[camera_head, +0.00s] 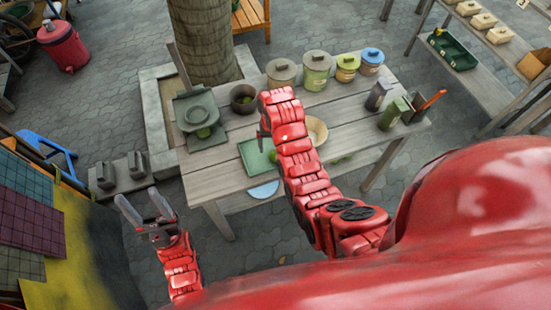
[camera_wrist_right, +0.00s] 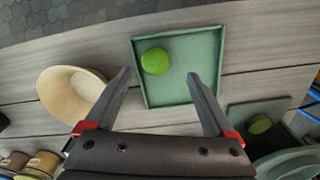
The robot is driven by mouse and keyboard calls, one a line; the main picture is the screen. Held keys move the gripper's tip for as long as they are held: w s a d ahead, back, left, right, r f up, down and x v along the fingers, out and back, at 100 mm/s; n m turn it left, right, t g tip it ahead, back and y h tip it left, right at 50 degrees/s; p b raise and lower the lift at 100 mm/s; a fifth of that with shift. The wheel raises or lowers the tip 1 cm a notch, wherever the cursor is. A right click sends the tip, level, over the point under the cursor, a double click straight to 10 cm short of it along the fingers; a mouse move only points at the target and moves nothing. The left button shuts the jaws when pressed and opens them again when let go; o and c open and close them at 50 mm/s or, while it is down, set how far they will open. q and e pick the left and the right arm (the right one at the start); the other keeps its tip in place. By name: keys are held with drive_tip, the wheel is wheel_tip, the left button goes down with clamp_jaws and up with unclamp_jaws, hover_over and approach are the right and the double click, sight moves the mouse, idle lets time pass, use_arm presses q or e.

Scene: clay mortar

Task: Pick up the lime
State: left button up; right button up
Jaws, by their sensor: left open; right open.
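A round green lime (camera_wrist_right: 155,61) lies in the square green tray (camera_wrist_right: 180,98) in the right wrist view, near the tray's upper left. In the head view my right arm partly hides the tray (camera_head: 256,158). My left gripper (camera_head: 145,208) is open and empty, left of the table.
A cream bowl (camera_wrist_right: 72,92) stands beside the tray. A tree trunk (camera_head: 202,40) rises behind. Dark containers (camera_head: 378,95) stand at the right end.

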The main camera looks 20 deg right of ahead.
drive_tip(key=f+p, duration=0.2)
drive_tip(key=f, duration=0.1)
drive_tip(key=shift+s+d+f, duration=0.15)
drive_tip(key=shift+d+f, duration=0.1)
drive_tip(key=shift+d, duration=0.1)
drive_tip(key=shift+f+p, duration=0.35)
drive_tip(key=shift+f, duration=0.25)
clamp_jaws()
